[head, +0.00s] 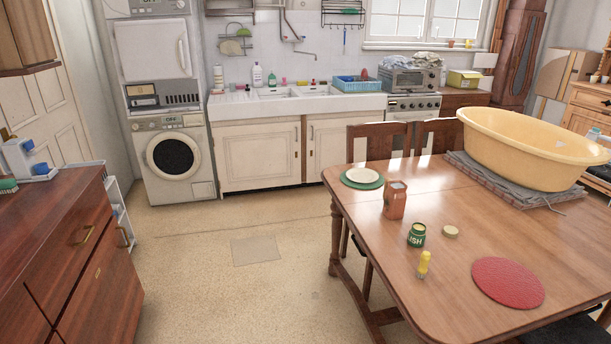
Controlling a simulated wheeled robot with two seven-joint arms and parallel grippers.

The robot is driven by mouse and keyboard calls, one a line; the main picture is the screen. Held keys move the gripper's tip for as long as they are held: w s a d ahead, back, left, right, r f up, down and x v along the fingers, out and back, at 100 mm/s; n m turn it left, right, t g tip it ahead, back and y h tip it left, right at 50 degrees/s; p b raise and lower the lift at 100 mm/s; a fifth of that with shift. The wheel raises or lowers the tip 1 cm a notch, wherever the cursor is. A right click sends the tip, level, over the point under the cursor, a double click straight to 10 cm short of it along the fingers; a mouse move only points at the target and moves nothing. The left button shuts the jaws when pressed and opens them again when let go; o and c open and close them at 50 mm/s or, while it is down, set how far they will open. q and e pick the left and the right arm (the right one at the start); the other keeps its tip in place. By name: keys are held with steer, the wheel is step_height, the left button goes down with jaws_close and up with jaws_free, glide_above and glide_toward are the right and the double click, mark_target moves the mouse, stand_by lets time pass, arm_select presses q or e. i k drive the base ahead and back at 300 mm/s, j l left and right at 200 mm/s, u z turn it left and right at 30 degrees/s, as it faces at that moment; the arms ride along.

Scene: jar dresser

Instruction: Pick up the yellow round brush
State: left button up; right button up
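A small yellow object (424,263) with a rounded head stands on the wooden table near its left front edge. It looks like the yellow round brush, but it is too small to see bristles clearly. It stands just in front of an open dark green jar (416,236) with pale lettering. A round cream lid (450,231) lies to the right of the jar. Neither of my grippers is in view.
The wooden table (385,233) also bears a red round mat (508,283), a brown carton (395,199), a plate on a green mat (362,178) and a large yellow tub (530,148). Chairs surround the table. A dark dresser (60,235) stands left; the floor between is clear.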

mark_target(425, 256)
steer(key=i+j+z, duration=0.7)
steer(key=i, duration=0.15)
steer(key=l, duration=0.1)
